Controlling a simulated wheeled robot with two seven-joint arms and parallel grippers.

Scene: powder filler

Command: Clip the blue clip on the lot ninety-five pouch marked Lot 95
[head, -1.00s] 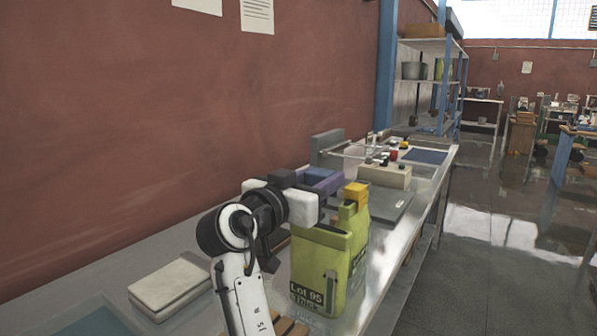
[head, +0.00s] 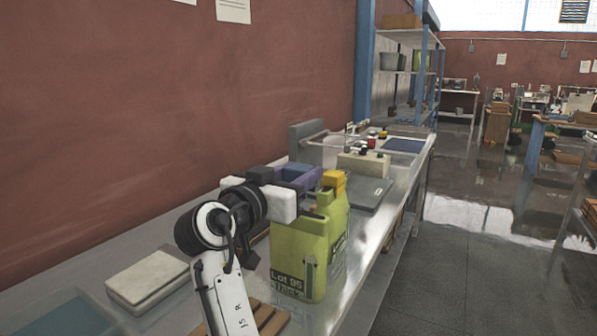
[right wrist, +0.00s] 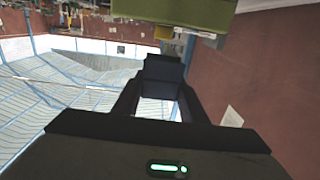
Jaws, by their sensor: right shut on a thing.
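The green pouch marked Lot 95 (head: 290,245) stands upright on the bench, its label low on the front. A second green pouch (head: 338,225) stands close behind it, with a yellow clip (head: 334,180) at its top. My right gripper (head: 297,178) is above and just behind the Lot 95 pouch's top edge, fingers pointing away along the bench. It appears shut on the blue-violet clip (head: 312,174); fingers and clip are hard to tell apart. In the right wrist view the fingers (right wrist: 160,85) close on a dark block, with green pouch material (right wrist: 175,12) near the top edge. My left gripper is out of view.
A pale flat block (head: 150,280) and a blue tray (head: 70,318) lie at the left front. A slatted wooden piece (head: 262,318) is at the front. Farther back stand a box with coloured knobs (head: 363,164) and shelves (head: 405,60). The red wall bounds the left.

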